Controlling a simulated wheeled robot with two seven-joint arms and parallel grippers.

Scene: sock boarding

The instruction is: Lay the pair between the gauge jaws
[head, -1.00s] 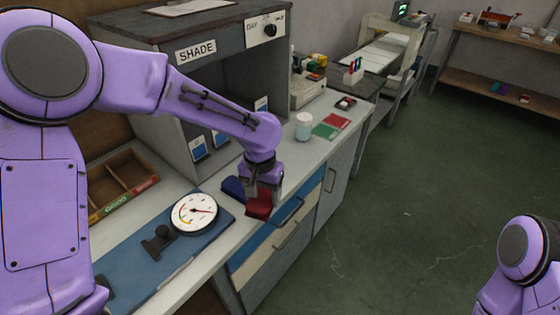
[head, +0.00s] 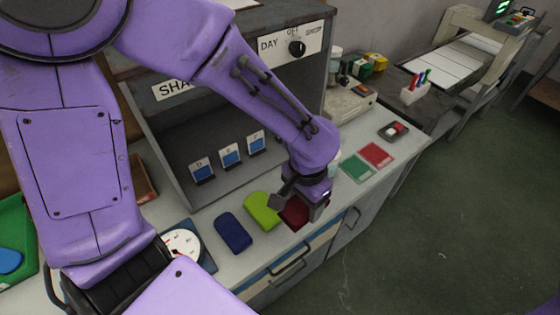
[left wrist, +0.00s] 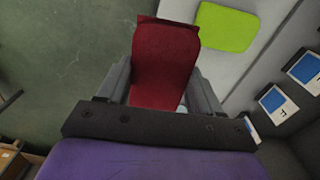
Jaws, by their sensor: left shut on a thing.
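A folded dark red pair (head: 294,213) is between the fingers of my left gripper (head: 299,206), over the front of the counter. In the left wrist view the red pair (left wrist: 164,58) sticks out past both fingertips, and my gripper is shut on it. The gauge's white dial (head: 182,243) shows at lower left, partly behind my arm; its jaws are hidden. A lime green pair (head: 262,211) lies just left of my gripper, and a dark blue pair (head: 233,232) lies further left. My right gripper is out of view.
The shade booth (head: 180,130) stands behind, with several blue-and-white cards inside. Green (head: 358,168) and red (head: 376,154) swatches lie to the right on the counter. A green tray (head: 14,235) is at far left. The floor at right is clear.

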